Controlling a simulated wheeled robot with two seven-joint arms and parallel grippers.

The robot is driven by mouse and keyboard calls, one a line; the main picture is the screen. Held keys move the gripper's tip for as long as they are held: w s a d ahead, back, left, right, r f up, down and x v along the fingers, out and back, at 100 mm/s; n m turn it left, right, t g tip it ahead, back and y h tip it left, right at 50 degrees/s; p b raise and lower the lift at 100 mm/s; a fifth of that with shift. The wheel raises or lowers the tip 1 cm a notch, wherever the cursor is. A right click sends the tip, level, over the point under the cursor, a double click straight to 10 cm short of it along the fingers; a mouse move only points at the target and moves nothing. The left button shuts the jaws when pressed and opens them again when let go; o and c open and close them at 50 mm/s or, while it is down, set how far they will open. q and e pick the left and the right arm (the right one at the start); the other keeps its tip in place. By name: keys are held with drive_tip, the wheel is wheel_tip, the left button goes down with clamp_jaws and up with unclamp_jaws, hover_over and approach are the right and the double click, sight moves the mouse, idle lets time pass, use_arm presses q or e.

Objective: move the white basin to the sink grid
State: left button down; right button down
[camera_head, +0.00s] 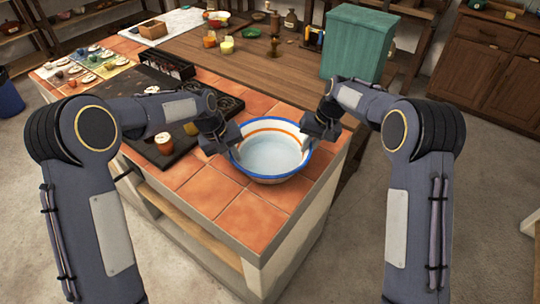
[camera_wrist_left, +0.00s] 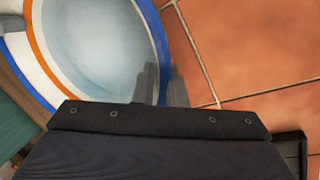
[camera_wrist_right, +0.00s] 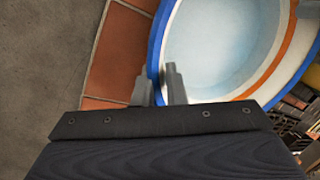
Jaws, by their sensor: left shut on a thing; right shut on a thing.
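The white basin (camera_head: 268,155), with a blue rim and an orange band inside, is at the near corner of the tiled counter. It looks upright; I cannot tell whether it rests on the tiles or hangs just above them. My left gripper (camera_head: 235,149) is shut on its left rim, and my right gripper (camera_head: 313,138) is shut on its right rim. In the left wrist view the fingers (camera_wrist_left: 163,88) straddle the basin's (camera_wrist_left: 95,45) blue rim. In the right wrist view the fingers (camera_wrist_right: 170,85) do the same. I cannot surely pick out the sink grid.
A dark hob-like surface (camera_head: 145,92) with small cups lies left of the basin, with a black slatted rack (camera_head: 164,66) behind it. A wooden worktop (camera_head: 285,72) with jars extends behind. A teal box (camera_head: 355,42) stands at back right. Orange tiles in front are bare.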

sight(304, 158)
use_arm(q)
drive_tip(key=shift+d+r, duration=0.1)
drive_tip(key=shift+r, duration=0.05)
use_arm(e)
drive_tip(key=shift+w+a+r, duration=0.1)
drive_tip(key=shift+a+r, duration=0.05)
drive_tip(key=shift+r, duration=0.05)
